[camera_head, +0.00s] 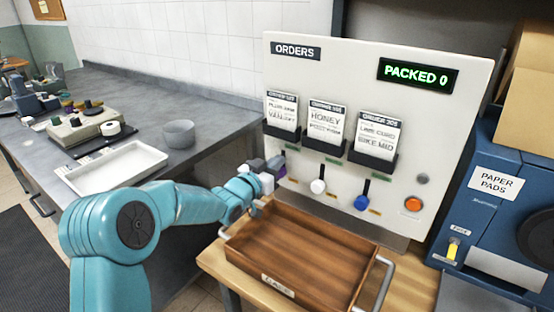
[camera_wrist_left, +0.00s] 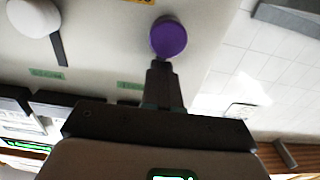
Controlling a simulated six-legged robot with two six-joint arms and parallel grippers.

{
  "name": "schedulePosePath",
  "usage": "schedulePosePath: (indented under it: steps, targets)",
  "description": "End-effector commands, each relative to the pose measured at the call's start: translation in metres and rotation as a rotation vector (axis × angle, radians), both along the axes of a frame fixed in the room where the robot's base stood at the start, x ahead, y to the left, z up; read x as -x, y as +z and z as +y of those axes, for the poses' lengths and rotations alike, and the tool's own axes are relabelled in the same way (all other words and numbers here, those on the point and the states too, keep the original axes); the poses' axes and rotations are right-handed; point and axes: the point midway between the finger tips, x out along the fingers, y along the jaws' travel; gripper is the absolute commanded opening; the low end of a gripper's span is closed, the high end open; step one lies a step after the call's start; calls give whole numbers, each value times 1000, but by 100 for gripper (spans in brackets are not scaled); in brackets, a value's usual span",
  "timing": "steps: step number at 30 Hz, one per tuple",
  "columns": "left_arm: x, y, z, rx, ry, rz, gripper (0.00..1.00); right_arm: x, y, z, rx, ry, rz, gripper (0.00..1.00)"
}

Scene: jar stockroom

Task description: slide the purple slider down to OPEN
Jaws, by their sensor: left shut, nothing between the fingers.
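The order panel (camera_head: 455,150) carries a purple slider. Its round purple knob (camera_wrist_left: 168,37) shows clearly in the wrist view, on the side toward the yellow label (camera_wrist_left: 140,1) and away from the green label (camera_wrist_left: 130,85). In the head view the slider is mostly hidden by my left gripper (camera_head: 277,163). My left gripper is shut and empty, and its fingertips (camera_wrist_left: 161,70) are right at the card-holder side of the knob. Touching or a hair apart, I cannot tell. The label words are too small to read. My right gripper is out of view.
A white knob (camera_head: 318,186) and a blue knob (camera_head: 362,202) sit low on the panel, right of the purple slider. An orange button (camera_head: 413,204) is further right. A wooden tray (camera_head: 262,245) stands below. Card holders (camera_head: 325,146) hang above the sliders.

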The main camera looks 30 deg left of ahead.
Motion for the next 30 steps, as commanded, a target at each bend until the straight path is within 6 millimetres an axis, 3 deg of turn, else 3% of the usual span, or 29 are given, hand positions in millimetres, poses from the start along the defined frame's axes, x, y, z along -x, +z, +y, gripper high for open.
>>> schedulePosePath:
  steps: [8, 30]
  targets:
    - [5, 6, 1, 0, 1, -1, 0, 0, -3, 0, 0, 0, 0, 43]
    - [86, 5, 7, 0, 2, -2, 0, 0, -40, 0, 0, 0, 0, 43]
